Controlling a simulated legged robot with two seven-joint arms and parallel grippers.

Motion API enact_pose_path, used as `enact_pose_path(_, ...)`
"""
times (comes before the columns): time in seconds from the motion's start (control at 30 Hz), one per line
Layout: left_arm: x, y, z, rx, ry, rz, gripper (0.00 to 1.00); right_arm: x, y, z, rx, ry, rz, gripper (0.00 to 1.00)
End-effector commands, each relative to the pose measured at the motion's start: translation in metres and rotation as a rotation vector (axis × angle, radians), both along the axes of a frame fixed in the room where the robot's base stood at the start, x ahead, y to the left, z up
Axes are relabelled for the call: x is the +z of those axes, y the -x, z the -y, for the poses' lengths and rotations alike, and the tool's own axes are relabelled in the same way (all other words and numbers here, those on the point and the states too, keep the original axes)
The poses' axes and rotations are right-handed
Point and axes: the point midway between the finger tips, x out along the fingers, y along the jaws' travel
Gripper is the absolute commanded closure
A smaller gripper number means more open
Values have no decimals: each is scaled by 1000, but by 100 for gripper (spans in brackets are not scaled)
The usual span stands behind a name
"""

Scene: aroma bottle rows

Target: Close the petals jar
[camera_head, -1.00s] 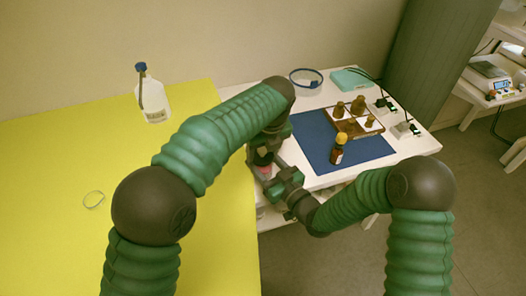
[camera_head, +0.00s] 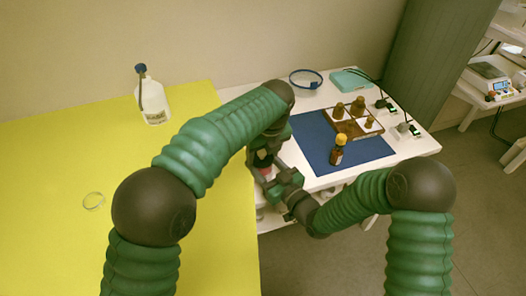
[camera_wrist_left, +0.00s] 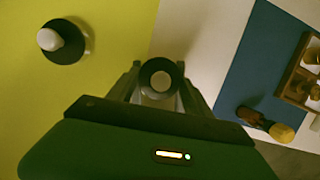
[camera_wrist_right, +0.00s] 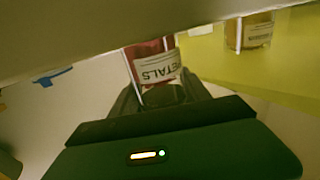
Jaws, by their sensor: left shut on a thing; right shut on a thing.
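The petals jar (camera_wrist_right: 152,62) is clear with red contents and a white label ending in "ETALS" in the right wrist view. A little of its red (camera_head: 264,168) shows between my grippers in the head view. My right gripper (camera_wrist_right: 160,94) is shut on the jar. My left gripper (camera_wrist_left: 158,92) is shut on a round dark lid (camera_wrist_left: 146,74) with a paler centre, seen end-on. In the head view my left gripper (camera_head: 262,154) is just above my right gripper (camera_head: 274,182), close together. Whether the lid touches the jar's rim is hidden.
A second labelled jar (camera_wrist_right: 250,34) stands on the yellow table (camera_head: 60,160). A white bottle with a blue cap (camera_head: 152,100) stands at its back.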

Motion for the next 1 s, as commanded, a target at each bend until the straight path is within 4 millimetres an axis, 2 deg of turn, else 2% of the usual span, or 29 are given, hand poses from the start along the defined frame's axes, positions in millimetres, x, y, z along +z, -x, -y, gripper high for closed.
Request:
enact_pose_path(0.97, -15, 0, -2, 1, -3, -12, 86, 2, 0, -2, 6, -5, 7, 100)
enact_pose_path(1.0, -15, 0, -2, 2, -4, -13, 36, 2, 0, -2, 6, -5, 7, 100)
